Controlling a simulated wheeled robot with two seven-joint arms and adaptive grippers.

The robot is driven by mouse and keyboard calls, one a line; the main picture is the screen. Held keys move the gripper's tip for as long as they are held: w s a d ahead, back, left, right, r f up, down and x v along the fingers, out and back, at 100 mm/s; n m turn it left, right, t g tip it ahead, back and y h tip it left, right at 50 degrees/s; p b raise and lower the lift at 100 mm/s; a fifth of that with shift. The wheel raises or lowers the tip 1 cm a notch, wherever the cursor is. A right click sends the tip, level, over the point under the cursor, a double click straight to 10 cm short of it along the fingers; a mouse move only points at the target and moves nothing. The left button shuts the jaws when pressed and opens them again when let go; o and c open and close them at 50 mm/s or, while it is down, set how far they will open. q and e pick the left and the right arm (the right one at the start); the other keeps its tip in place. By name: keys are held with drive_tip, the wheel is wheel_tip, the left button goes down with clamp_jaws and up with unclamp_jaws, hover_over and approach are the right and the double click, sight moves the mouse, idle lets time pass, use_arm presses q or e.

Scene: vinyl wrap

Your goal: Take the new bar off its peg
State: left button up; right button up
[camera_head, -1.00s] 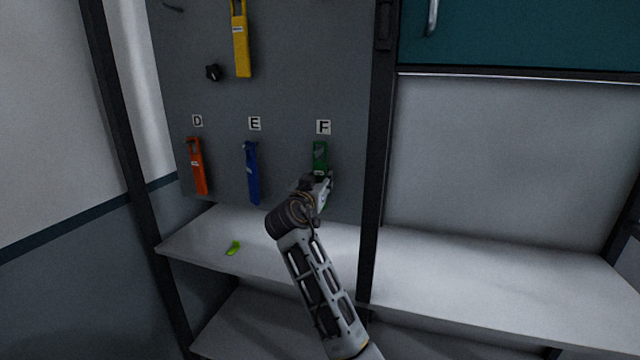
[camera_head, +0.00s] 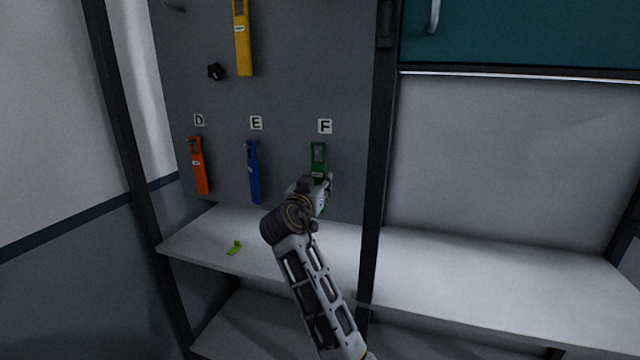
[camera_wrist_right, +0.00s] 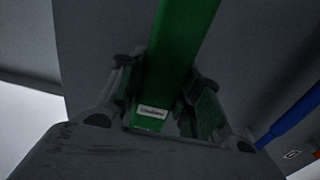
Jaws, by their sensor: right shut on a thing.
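A green bar (camera_head: 318,158) is at the place marked F on the grey pegboard. In the right wrist view the green bar (camera_wrist_right: 178,50) runs down between the two fingers, with a small white label near its lower end. My right gripper (camera_head: 318,183) is shut on the lower part of the bar, and it also shows in the right wrist view (camera_wrist_right: 160,105). My left gripper is not in view.
An orange bar (camera_head: 198,165) hangs at D and a blue bar (camera_head: 253,172) at E. A dark post (camera_head: 374,200) stands close right.

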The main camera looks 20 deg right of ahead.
drive_tip(key=shift+s+a, duration=0.35)
drive_tip(key=shift+s, duration=0.2)
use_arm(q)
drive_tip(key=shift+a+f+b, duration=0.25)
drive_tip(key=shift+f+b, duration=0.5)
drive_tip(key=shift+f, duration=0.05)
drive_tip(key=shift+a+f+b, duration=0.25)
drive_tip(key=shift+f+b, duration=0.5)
use_arm(e)
drive_tip(key=v, duration=0.9)
drive_tip(key=shift+s+a, duration=0.15)
drive_tip(key=shift+a, duration=0.2)
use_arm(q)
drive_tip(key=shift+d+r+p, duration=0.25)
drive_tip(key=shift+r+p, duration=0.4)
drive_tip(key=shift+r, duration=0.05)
use_arm(e)
drive_tip(key=shift+x, duration=2.3)
